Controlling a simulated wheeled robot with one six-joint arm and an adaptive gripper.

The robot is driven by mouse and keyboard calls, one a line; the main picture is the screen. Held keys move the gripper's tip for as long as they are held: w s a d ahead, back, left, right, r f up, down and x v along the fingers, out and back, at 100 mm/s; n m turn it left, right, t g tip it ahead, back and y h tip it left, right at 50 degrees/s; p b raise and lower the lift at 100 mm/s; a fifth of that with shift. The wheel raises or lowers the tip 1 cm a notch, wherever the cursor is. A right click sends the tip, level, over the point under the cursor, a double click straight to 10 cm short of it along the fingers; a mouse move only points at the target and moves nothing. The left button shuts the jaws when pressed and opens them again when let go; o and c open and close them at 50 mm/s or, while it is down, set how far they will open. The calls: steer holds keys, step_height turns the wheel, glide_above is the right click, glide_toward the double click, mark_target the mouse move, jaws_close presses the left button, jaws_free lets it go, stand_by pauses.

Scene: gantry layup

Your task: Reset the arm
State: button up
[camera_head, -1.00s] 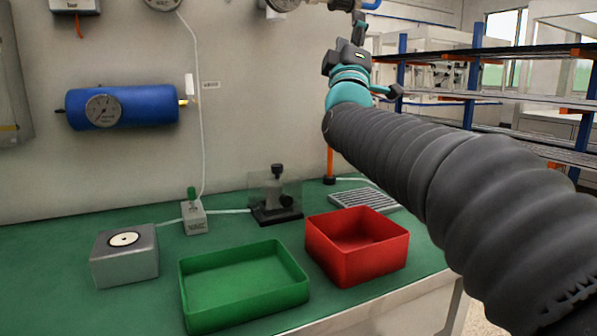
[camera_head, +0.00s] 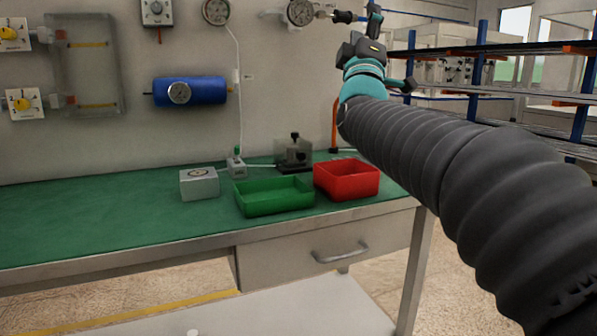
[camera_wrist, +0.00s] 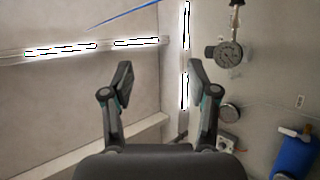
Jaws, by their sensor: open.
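My gripper (camera_wrist: 160,85) is open and empty in the wrist view, its two fingers spread apart with the wall and ceiling behind them. In the head view my arm reaches up from the lower right, and my gripper (camera_head: 373,22) is raised at the top, well above the green bench (camera_head: 90,225). Its fingers are small there. Nothing is between the fingers in the wrist view.
A green tray (camera_head: 272,204), a red tray (camera_head: 347,188) and a grey box (camera_head: 199,187) stand on the bench. A blue cylinder (camera_head: 205,92) and gauges (camera_head: 300,12) are on the wall. A blue-posted rack (camera_head: 478,70) stands right. The bench's left part is clear.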

steer(key=s+f+m+g+y, duration=0.15)
steer(key=s+f+g, duration=0.25)
steer(key=f, duration=0.5)
steer(key=s+f+m+g+y, duration=0.1)
steer(key=s+f+g+y, duration=0.25)
steer(key=f, duration=0.55)
steer(key=s+f+m+g+y, duration=0.1)
steer(key=s+f+g, duration=0.3)
steer(key=f, duration=0.6)
steer(key=s+d+f+m+g, duration=0.1)
steer(key=s+f+m+g, duration=0.2)
steer(key=s+f, duration=0.8)
steer(key=s+d+f+m+g+h, duration=0.1)
steer(key=s+f+m+g, duration=0.3)
steer(key=s+f, duration=0.7)
steer(key=shift+d+f+g, duration=0.65)
steer(key=shift+g, duration=0.6)
